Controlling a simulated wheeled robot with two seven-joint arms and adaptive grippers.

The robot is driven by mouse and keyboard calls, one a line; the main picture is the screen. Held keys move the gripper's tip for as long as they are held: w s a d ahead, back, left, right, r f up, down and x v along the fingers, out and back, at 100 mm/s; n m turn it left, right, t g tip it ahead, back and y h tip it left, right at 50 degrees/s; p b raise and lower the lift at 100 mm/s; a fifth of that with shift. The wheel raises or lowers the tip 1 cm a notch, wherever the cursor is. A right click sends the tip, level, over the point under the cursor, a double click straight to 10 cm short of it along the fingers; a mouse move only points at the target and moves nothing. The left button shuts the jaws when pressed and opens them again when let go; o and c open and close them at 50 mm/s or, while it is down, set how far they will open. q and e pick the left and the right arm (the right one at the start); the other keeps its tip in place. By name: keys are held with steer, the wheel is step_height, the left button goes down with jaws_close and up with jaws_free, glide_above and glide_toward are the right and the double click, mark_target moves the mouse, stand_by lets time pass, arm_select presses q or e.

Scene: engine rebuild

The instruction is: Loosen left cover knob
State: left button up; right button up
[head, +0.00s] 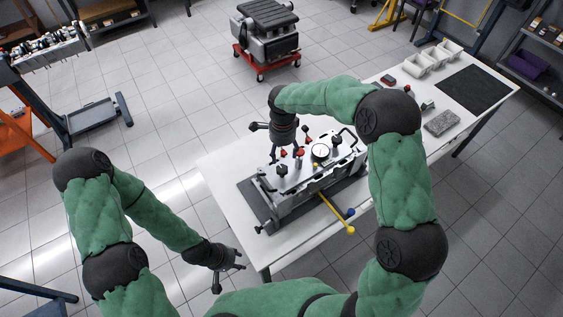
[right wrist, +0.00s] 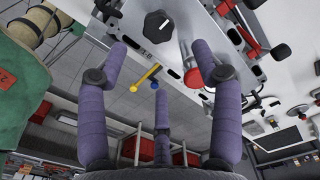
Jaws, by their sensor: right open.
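The engine block with its pale cover (head: 300,187) sits on a dark mat on the white table. A black lobed knob (head: 281,170) stands at the cover's left end, and another black knob (head: 337,141) stands towards the right. My right gripper (head: 283,156) points down over the cover's left part. In the right wrist view its purple fingers (right wrist: 160,62) are spread and empty, and a black knob (right wrist: 158,26) shows beyond the fingertips, apart from them. My left gripper (head: 232,264) is off the table's front left edge, fingers apart and empty.
Red-topped parts (head: 299,152) and a round gauge (head: 320,152) stand on the cover. A yellow-handled tool (head: 338,214) sticks out at the front. White bins (head: 432,58), a black mat (head: 474,88) and a grey block (head: 440,122) lie at the table's right.

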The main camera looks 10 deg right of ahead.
mark_target(282, 168)
step_height(282, 168, down, 9)
steer(key=shift+f+p, duration=0.15)
steer(key=shift+p, duration=0.2)
steer(key=c, duration=1.2)
